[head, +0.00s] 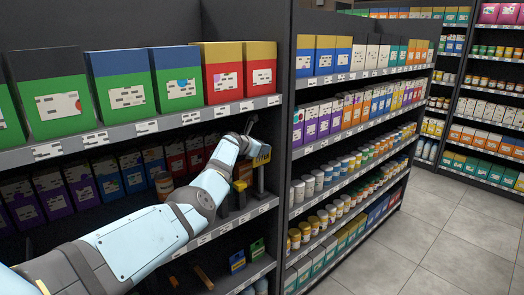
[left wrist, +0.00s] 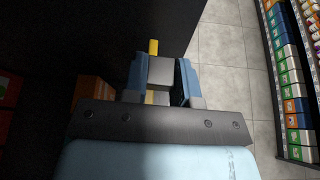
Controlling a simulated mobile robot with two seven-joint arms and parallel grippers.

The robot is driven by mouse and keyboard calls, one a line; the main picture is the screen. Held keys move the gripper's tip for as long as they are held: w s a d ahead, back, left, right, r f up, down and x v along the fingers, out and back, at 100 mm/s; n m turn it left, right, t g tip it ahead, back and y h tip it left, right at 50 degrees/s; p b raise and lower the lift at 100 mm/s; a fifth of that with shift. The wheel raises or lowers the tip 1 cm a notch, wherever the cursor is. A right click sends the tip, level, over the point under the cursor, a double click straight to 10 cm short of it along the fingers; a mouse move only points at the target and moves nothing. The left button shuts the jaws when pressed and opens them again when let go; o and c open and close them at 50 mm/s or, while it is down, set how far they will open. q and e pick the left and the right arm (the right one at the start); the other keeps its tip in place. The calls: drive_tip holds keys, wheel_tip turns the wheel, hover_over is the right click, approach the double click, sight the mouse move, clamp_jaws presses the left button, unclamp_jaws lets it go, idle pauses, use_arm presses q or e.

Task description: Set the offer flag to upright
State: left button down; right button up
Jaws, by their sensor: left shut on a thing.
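My left gripper (head: 256,152) reaches to the right end of the middle shelf, its arm coming in from the left. In the left wrist view its blue fingers (left wrist: 160,77) are closed around a small part. A yellow piece of the offer flag (left wrist: 153,47) sticks out beyond the fingertips. In the head view the flag is mostly covered by the gripper, and I cannot tell its exact tilt. A dark upright post (head: 259,181) stands just below the gripper. My right gripper is not in view.
The shelf above has a price-label edge (head: 148,127) close over my arm. A dark dividing panel (head: 280,110) is just right. Open floor (head: 440,225) lies beyond.

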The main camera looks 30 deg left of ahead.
use_arm(q)
drive_tip(key=shift+w+a+n+h, duration=0.25)
drive_tip(key=shift+a+n+h, duration=0.05)
drive_tip(key=shift+a+n, duration=0.25)
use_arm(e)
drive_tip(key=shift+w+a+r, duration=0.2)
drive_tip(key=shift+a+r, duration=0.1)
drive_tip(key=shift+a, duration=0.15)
use_arm(q)
drive_tip(key=c, duration=0.9)
unclamp_jaws()
drive_tip(key=shift+s+r, duration=0.1)
drive_tip(key=shift+s+a+r+p, duration=0.1)
drive_tip(key=shift+r+p, duration=0.05)
drive_tip(key=shift+p, duration=0.3)
drive_tip(key=shift+s+a+r+p, duration=0.3)
drive_tip(key=shift+s+p, duration=0.3)
drive_tip(key=shift+p, duration=0.05)
drive_tip(key=shift+v, duration=2.75)
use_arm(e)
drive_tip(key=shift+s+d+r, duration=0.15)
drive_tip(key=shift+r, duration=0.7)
